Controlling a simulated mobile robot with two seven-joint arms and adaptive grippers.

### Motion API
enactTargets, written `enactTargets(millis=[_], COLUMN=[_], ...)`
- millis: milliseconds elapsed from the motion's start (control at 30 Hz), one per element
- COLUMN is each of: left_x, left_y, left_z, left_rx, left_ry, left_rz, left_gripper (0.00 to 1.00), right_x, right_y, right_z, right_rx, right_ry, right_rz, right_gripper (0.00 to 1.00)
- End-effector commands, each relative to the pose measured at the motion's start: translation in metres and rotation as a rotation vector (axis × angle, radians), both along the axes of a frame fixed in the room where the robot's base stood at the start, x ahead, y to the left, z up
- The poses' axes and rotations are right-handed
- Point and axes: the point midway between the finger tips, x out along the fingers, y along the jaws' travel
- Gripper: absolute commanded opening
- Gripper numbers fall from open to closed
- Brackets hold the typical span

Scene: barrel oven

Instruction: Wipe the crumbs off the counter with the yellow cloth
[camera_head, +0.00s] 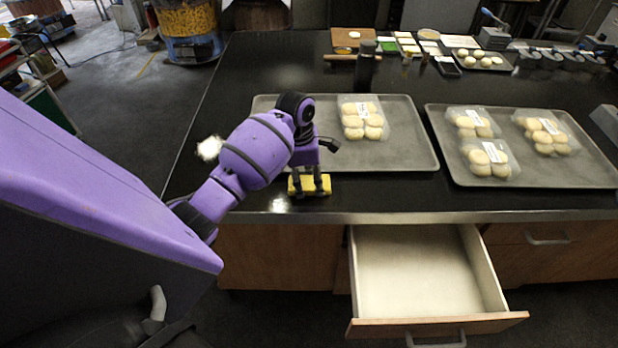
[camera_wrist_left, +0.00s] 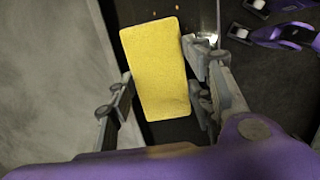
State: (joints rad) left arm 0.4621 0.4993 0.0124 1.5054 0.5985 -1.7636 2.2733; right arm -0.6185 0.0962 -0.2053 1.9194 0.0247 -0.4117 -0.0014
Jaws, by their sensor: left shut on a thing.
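The yellow cloth (camera_head: 294,186) is a thick rectangular pad at the counter's front edge, just in front of the left tray. My left gripper (camera_head: 311,184) reaches down from above and is shut on it. In the left wrist view the cloth (camera_wrist_left: 158,70) lies between the two fingers of the gripper (camera_wrist_left: 160,95). The cloth is low at the dark counter (camera_head: 225,130); I cannot tell whether it touches the surface. A few tiny pale specks, perhaps crumbs (camera_wrist_left: 213,39), show beside the cloth in the wrist view. My right gripper is not in view.
The left grey tray (camera_head: 410,150) holds one pack of buns (camera_head: 362,120); the right tray (camera_head: 600,175) holds several packs. An open, empty drawer (camera_head: 425,275) sticks out below the counter. A dark bottle (camera_head: 365,65) stands behind the left tray. The counter's left part is clear.

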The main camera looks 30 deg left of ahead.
Motion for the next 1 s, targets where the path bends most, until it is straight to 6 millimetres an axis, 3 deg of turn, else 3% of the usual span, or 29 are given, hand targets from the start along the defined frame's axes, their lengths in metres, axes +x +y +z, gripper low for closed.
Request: enactTargets(millis=[500, 1000], left_x=[-0.032, -0.021], left_y=[-0.020, -0.039], left_z=[0.000, -0.003], left_rx=[-0.001, -0.001], left_ry=[-0.001, -0.001], left_rz=[0.000, -0.001], left_gripper=[0.22, 0.22], right_x=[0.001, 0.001], right_y=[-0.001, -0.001], right_z=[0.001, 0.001], right_rx=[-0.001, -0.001], right_ry=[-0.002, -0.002], right_rz=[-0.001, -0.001], right_gripper=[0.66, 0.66])
